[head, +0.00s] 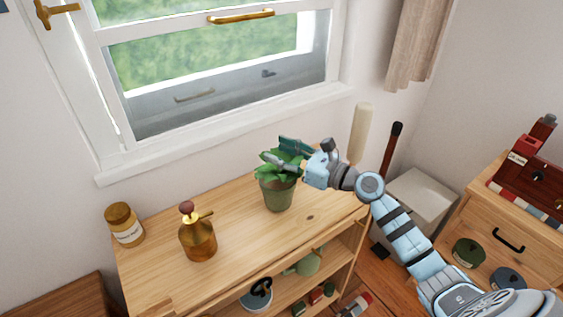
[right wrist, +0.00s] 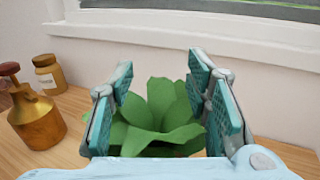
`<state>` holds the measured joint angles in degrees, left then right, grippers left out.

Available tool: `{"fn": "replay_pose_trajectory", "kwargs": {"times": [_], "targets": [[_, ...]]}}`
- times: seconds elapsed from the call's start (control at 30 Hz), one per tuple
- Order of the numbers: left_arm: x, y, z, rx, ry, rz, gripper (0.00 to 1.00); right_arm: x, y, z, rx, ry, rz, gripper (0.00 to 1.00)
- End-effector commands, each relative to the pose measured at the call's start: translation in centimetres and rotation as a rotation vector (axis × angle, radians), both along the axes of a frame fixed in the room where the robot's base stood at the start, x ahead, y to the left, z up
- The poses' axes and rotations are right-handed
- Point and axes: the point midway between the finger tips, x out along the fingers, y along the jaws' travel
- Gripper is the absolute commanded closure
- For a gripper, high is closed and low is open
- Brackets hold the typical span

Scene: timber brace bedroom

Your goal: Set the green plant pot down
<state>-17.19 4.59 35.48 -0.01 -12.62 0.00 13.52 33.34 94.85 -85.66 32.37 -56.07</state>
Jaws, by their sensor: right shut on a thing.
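The green plant pot (head: 277,194), with leafy green foliage, is upright at the top of the wooden shelf unit (head: 241,222), near its back right part. I cannot tell whether its base touches the wood. My right gripper (head: 287,153) comes in from the right and is shut on the plant pot near its top. In the right wrist view, the gripper's teal finger pads (right wrist: 160,103) stand on either side of the leaves (right wrist: 158,122), which hide the pot below. My left gripper is in neither view.
A brass mister (head: 198,240) and an amber jar (head: 125,226) stand on the left of the shelf top. The window (head: 215,70) is behind. A drawer unit (head: 510,225) stands at the right. The front middle of the shelf top is clear.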

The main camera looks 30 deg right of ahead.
Motion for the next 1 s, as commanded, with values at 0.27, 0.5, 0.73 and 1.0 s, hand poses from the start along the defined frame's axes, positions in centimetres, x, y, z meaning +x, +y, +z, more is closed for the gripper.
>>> {"fn": "replay_pose_trajectory", "kwargs": {"times": [0.27,0.5,0.73,1.0], "targets": [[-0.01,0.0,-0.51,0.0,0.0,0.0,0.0,0.01,0.02,-1.02,0.001,-0.004,0.0,1.0],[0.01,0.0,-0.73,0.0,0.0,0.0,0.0,0.0,0.01,-1.37,0.0,-0.001,0.0,0.43],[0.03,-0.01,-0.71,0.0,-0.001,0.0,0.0,0.0,0.01,-1.35,0.0,-0.001,0.0,0.36],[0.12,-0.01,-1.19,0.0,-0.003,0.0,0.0,-0.28,-0.32,-1.35,-0.003,-0.002,0.009,0.36]]}}
